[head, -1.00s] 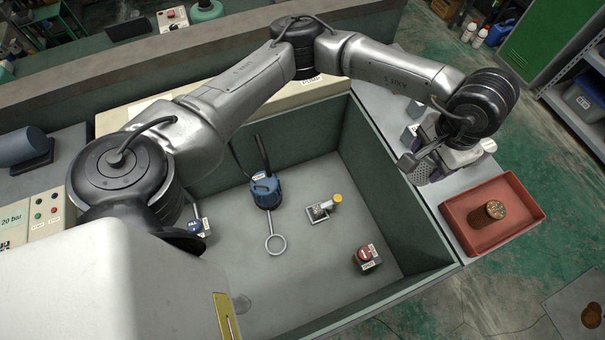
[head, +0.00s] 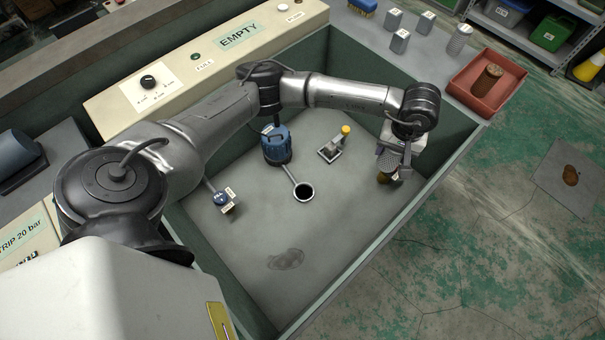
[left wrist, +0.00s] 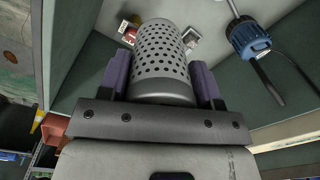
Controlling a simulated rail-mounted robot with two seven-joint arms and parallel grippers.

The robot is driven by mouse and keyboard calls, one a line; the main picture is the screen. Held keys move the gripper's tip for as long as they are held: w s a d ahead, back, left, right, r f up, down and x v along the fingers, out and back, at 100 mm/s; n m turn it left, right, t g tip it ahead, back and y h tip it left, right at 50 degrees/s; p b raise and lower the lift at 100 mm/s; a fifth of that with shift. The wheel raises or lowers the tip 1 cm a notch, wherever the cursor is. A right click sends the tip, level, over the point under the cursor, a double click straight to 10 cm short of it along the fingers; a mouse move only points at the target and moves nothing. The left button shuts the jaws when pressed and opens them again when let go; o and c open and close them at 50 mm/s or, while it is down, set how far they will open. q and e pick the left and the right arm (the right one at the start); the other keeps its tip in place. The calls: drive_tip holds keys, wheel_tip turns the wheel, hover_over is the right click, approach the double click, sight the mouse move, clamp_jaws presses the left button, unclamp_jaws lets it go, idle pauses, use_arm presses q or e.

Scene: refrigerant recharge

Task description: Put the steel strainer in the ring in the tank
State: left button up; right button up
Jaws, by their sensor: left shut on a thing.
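The steel strainer, a perforated grey cylinder, fills the middle of the left wrist view (left wrist: 162,60). My left gripper (head: 392,158) is shut on it, with a purple-grey finger on each side. In the head view the strainer (head: 385,160) hangs inside the tank near its right wall, partly hidden by the gripper. The ring (head: 304,192) sits on a rod from the blue pump (head: 277,146) in the tank (head: 345,255). The ring looks empty with a dark inside, to the left of the strainer. My right gripper is not in view.
A yellow-capped fitting (head: 333,146) stands between pump and strainer. A blue FILL knob (head: 222,198) is on the left. A red knob (left wrist: 130,34) shows beyond the strainer in the left wrist view. A red tray (head: 486,84) and small blocks (head: 400,40) stand outside the tank.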

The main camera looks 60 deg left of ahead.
use_arm(q)
drive_tip(key=s+a+f+n+b, duration=0.1)
drive_tip(key=a+f+n+b, duration=0.3)
drive_tip(key=f, duration=0.6)
drive_tip(key=s+a+f+n+b, duration=0.25)
drive_tip(key=a+f, duration=0.25)
drive_tip(key=f, duration=0.4)
drive_tip(key=s+a+f+n+b, duration=0.1)
drive_tip(key=a+f+n+b, duration=0.3)
drive_tip(key=f, duration=0.6)
drive_tip(key=shift+s+a+f+b, duration=0.6)
drive_tip(key=shift+s+f+b, duration=0.05)
drive_tip(key=shift+s+f, duration=1.2)
drive_tip(key=shift+s+a+f+b, duration=0.65)
drive_tip(key=shift+s+f, duration=1.2)
drive_tip(key=shift+f, duration=0.05)
drive_tip(key=shift+s+a+f+b, duration=0.6)
drive_tip(key=shift+s+f+b, duration=0.05)
drive_tip(key=shift+s+f, duration=1.2)
drive_tip(key=shift+f, duration=0.1)
drive_tip(key=shift+s, duration=0.1)
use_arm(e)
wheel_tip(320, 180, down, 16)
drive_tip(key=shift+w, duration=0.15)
use_arm(q)
drive_tip(key=shift+a, duration=0.1)
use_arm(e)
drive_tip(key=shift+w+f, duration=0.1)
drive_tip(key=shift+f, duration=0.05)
